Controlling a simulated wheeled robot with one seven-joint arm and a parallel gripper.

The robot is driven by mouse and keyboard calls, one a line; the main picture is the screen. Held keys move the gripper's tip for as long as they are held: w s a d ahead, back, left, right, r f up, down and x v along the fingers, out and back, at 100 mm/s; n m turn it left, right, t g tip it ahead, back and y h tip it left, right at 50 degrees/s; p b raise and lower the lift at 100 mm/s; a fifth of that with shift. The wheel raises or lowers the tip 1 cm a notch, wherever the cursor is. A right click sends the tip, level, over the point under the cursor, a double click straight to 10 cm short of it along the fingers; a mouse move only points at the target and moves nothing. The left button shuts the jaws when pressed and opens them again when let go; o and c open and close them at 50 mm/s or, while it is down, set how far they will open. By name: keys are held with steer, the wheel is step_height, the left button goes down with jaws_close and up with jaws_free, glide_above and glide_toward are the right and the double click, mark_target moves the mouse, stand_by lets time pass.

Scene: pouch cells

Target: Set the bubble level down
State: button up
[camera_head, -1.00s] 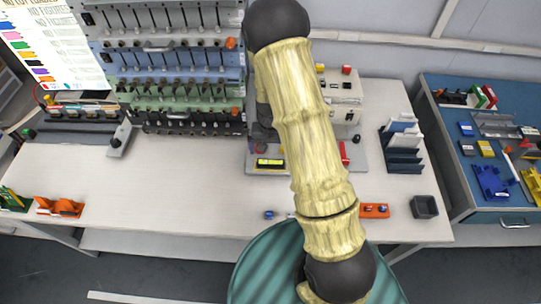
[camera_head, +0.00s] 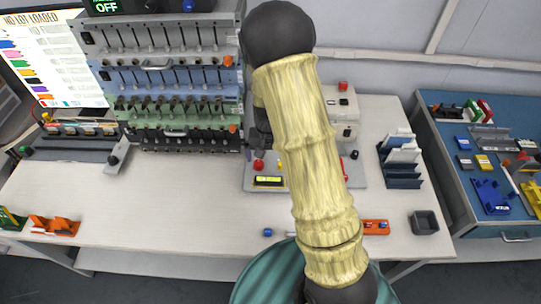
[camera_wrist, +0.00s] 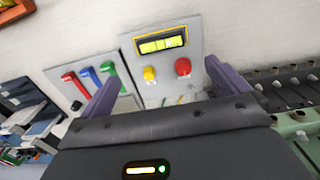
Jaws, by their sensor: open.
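My gripper (camera_wrist: 165,92) shows in the wrist view with its two purple fingers spread wide. No held object shows between them. Beyond the fingers is a grey panel with a yellow-framed display (camera_wrist: 161,43), a yellow button (camera_wrist: 149,74) and a red button (camera_wrist: 183,67). I cannot identify the level for sure in either view.
A rack of switches (camera_head: 170,75) stands at the back left of the white bench (camera_head: 150,205). A grey open box (camera_head: 424,222) and a dark slotted holder (camera_head: 400,170) are at the right. A blue side table (camera_head: 460,205) holds several parts. The bench's left-middle is clear.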

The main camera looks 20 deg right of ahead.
steer(key=s+r+n+t, duration=0.2)
steer(key=s+r+n, duration=0.1)
steer(key=s+r, duration=1)
steer(key=shift+s+r+n+t, duration=0.3)
steer(key=shift+s+r, duration=0.05)
steer(key=shift+s, duration=0.25)
